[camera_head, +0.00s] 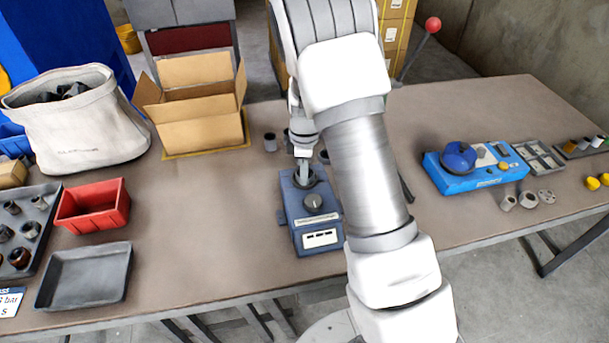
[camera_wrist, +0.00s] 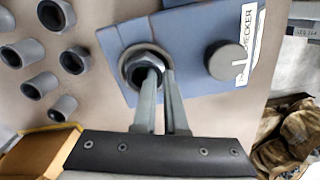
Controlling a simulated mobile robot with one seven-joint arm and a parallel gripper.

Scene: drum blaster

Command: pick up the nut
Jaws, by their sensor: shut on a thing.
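The nut (camera_wrist: 133,54) is a grey metal ring in the wrist view, at the round socket of the blue-grey checker box (camera_wrist: 183,40). My gripper (camera_wrist: 159,73) is shut on the nut's near-right wall. One finger is at the hole and the other is just outside it. Whether the nut still touches the box is not clear. In the head view the checker box (camera_head: 315,222) stands mid-table, with my gripper (camera_head: 303,172) over its back end. The nut is too small and covered to make out there.
A dark knob (camera_wrist: 223,60) stands right of the nut on the box. Several grey cylinders (camera_wrist: 42,85) stand on the table beside it. A cardboard box (camera_head: 200,135) is behind left, a red bin (camera_head: 93,205) left, and a blue device (camera_head: 480,183) right.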

